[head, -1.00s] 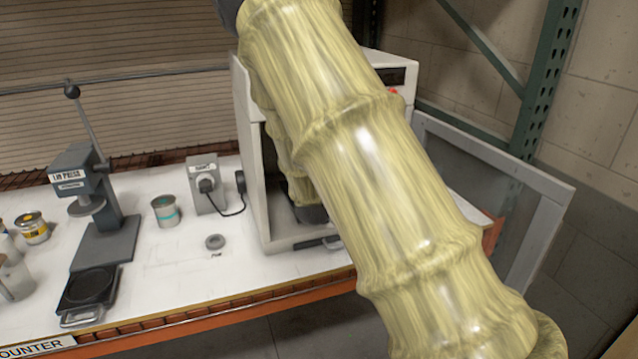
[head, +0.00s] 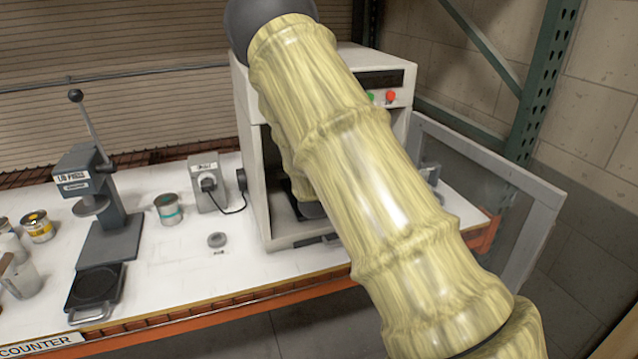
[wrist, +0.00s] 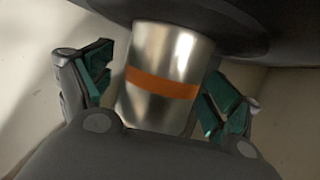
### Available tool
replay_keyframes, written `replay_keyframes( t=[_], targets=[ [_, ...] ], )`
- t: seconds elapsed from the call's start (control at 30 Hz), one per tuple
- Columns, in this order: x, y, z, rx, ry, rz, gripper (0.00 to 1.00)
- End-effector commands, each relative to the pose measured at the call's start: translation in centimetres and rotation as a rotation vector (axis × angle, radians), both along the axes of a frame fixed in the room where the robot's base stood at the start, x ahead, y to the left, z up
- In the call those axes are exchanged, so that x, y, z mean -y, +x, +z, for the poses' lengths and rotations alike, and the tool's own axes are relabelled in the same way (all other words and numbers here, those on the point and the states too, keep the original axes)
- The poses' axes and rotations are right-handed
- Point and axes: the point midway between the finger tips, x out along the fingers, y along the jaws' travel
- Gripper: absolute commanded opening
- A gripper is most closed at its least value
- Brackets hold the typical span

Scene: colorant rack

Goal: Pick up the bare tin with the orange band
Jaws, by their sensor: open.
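The bare metal tin with the orange band (wrist: 165,55) fills the middle of the wrist view. My gripper (wrist: 158,88) is open, with one green-padded finger on each side of the tin. A gap shows on the left; on the right the finger is close to the tin, and I cannot tell whether it touches. The tin's upper end in the picture meets a dark round plate (wrist: 190,22). In the head view my arm reaches into the white cabinet machine (head: 250,190), and it hides the gripper and this tin.
The machine's door (head: 535,225) stands open at the right. The counter's front middle is clear.

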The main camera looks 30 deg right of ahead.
Motion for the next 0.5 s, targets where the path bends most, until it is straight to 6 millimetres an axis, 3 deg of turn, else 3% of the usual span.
replay_keyframes(
  t=[0.07, 0.5],
  targets=[
    [0.0, -0.01, 0.01, 0.0, 0.0, 0.0, 0.9],
    [-0.01, -0.02, 0.03, 0.0, 0.0, 0.0, 0.1]
  ],
)
